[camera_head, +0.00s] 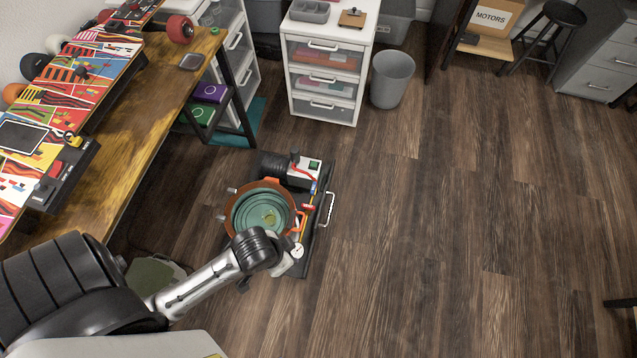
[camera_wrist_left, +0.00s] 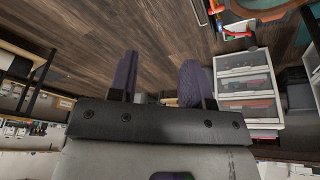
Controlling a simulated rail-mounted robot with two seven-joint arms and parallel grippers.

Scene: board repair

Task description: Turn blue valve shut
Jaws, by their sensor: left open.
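A small blue part (camera_head: 314,188), which looks like the blue valve, sits on the hose line at the right side of the pump unit on the floor. A red valve (camera_head: 308,207) is just below it, and a round white gauge (camera_head: 298,251) is lower on the same line. I cannot tell how the blue handle is turned. My right gripper is not in view.
An orange-rimmed pot with a green inside (camera_head: 262,212) stands on the unit's black base, left of the valves. A white handle (camera_head: 328,208) sticks out on the right. A wooden workbench (camera_head: 140,130) is at left, white drawers (camera_head: 322,70) behind. The floor at right is clear.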

